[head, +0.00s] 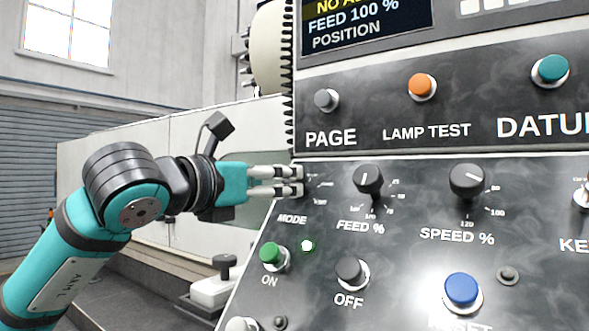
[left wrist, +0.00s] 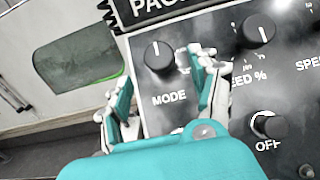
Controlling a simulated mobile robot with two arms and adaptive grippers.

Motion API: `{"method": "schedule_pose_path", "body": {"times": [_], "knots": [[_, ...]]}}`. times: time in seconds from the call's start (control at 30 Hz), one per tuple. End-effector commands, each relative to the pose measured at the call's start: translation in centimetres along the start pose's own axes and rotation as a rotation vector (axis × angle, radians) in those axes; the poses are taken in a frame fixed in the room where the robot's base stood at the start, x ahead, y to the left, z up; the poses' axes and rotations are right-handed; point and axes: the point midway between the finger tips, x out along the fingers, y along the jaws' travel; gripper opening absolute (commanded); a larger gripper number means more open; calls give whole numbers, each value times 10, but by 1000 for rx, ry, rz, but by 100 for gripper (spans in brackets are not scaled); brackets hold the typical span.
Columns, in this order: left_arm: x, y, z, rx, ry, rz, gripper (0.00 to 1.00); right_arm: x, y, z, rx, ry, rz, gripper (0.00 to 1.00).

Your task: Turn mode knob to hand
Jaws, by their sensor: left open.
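The mode knob (left wrist: 158,56) is a round dark knob on the dark panel, above the word MODE in the left wrist view. Its white line points roughly up in that picture. My left gripper (head: 301,180) reaches in from the left at the panel's left edge. In the left wrist view my left gripper (left wrist: 158,92) is open, with a finger on each side below the knob and nothing between them. Whether a finger touches the knob I cannot tell. My right gripper is not in view.
The feed knob (head: 368,179) and speed knob (head: 467,181) sit right of the mode knob. Below are the green ON button (head: 272,254), grey OFF button (head: 350,271) and a blue button (head: 462,288). A ribbed edge (head: 289,90) borders the upper panel.

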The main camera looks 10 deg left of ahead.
Motion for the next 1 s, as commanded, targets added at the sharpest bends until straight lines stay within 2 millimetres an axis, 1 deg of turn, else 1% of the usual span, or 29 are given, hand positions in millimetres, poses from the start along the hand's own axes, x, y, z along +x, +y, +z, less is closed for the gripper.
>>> {"method": "schedule_pose_path", "body": {"times": [0.03, 0.1, 0.2, 0.3, 0.5, 0.73, 0.77, 1.0], "knots": [[11, 0, 3, -1, 3, -1, 62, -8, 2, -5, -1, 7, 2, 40], [25, 0, 4, -2, 2, -2, 62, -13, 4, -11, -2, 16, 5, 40], [42, 0, 3, -1, 2, -1, 62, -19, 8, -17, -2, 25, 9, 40], [54, 0, 2, -1, 1, -1, 62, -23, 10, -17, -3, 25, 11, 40], [65, 0, 0, 0, 0, -1, 62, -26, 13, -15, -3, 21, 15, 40], [66, 0, 0, 1, -1, -1, 62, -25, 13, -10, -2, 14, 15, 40], [66, 0, 0, 1, -1, -1, 61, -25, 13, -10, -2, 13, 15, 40], [65, 0, 0, 0, -1, -1, 30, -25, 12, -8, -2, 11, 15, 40]]}}
